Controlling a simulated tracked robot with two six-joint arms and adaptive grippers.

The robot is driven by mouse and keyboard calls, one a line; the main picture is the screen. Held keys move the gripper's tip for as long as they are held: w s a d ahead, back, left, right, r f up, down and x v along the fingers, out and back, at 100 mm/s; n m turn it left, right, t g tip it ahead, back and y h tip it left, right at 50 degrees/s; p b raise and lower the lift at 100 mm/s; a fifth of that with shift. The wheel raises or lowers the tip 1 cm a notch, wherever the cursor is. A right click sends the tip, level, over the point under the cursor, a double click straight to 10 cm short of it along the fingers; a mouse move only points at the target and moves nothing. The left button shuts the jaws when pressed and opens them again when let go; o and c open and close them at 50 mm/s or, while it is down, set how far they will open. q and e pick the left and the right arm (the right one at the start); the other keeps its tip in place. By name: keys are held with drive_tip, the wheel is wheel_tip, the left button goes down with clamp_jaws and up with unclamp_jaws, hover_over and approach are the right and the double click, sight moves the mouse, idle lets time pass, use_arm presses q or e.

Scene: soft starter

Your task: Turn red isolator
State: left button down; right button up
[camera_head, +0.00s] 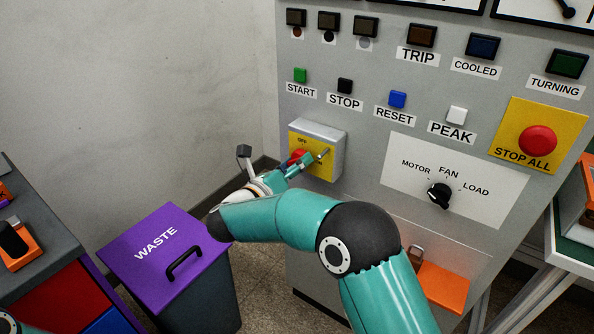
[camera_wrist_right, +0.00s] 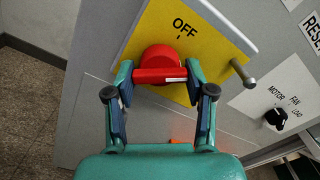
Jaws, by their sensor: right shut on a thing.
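The red isolator (camera_wrist_right: 160,66) is a round red knob with a bar handle, on a yellow plate (camera_wrist_right: 203,38) marked OFF. In the head view the isolator (camera_head: 297,156) is partly hidden by my right gripper (camera_head: 292,163), on a grey box at the panel's left edge. In the right wrist view my right gripper (camera_wrist_right: 161,78) has one finger at each end of the red bar, shut on it. The bar lies nearly level across the picture, with a pale mark near its right end. My left gripper is not clearly in view.
A metal pin (camera_wrist_right: 243,74) sticks out of the plate right of the knob. The panel has START, STOP, RESET and PEAK buttons, a STOP ALL button (camera_head: 538,141) and a black selector knob (camera_head: 439,195). A purple-lidded waste bin (camera_head: 150,224) stands below left.

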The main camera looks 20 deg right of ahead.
drive_tip(key=n, duration=0.4)
drive_tip(key=shift+a+r+n, duration=0.15)
drive_tip(key=shift+a+n, duration=0.05)
drive_tip(key=shift+n, duration=0.2)
drive_tip(key=n, duration=0.3)
drive_tip(key=shift+r+n, duration=0.1)
drive_tip(key=shift+n, duration=0.2)
drive_tip(key=shift+n+p, duration=0.55)
drive_tip(key=shift+n, duration=0.75)
drive_tip(key=o, duration=0.9)
drive_tip(key=shift+w+f, duration=0.1)
drive_tip(key=shift+f, duration=0.1)
drive_tip(key=shift+o, duration=0.2)
